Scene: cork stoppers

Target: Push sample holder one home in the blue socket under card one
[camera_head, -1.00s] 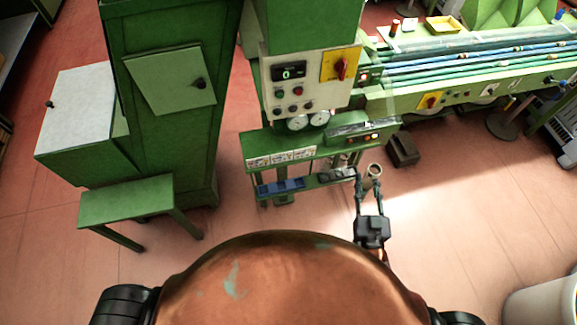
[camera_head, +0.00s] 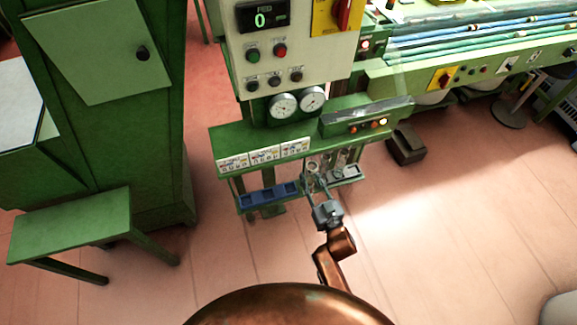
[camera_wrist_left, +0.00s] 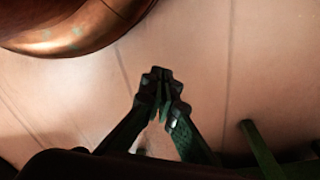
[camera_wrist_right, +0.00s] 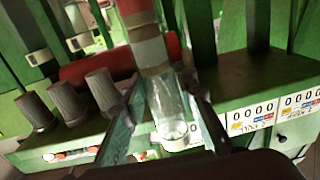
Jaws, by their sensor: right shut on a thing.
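My right gripper (camera_head: 311,184) is shut on a sample holder (camera_head: 312,167), in front of the green machine's lower ledge. In the right wrist view the holder (camera_wrist_right: 152,55) is a clear tube with a tan band and a reddish part, between the fingers (camera_wrist_right: 165,118). The blue socket strip (camera_head: 267,196) is low on the machine, left of the right gripper and apart from it.
A grey holder plate (camera_head: 345,174) is right of the right gripper. Several grey tapered cylinders (camera_wrist_right: 68,102) stand left of the holder in the right wrist view. A green bench (camera_head: 75,228) and cabinet are at left.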

